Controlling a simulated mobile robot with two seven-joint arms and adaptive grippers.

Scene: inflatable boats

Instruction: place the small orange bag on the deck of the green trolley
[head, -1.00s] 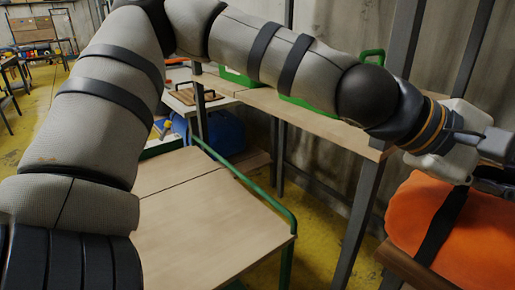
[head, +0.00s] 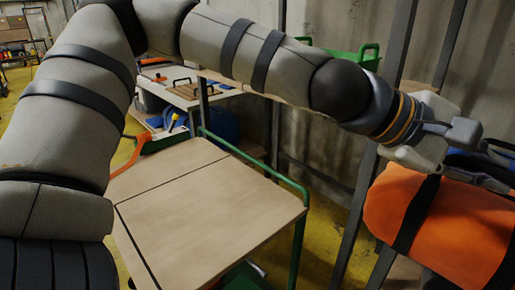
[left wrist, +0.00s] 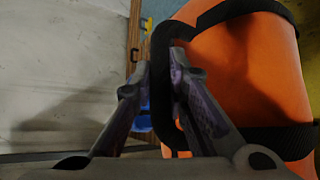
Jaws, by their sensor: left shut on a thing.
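The small orange bag (head: 455,225) with black straps is at the right edge of the head view, partly cut off. My left gripper (head: 490,170) is at its top. In the left wrist view the fingers (left wrist: 155,75) are closed around a black strap or handle of the orange bag (left wrist: 245,75). The bag hangs tilted or rests at the right; its underside is mostly hidden. The green trolley's wooden deck (head: 195,205) lies in the lower middle of the head view, bare where visible, with a green rail (head: 255,165). My right gripper is not in view.
Grey metal posts (head: 375,190) stand between trolley and bag. Behind is a wooden shelf with a green crate (head: 345,55). A white-topped table (head: 180,90) with tools stands farther back. A blue thing (head: 222,122) sits behind the trolley. The floor is yellow.

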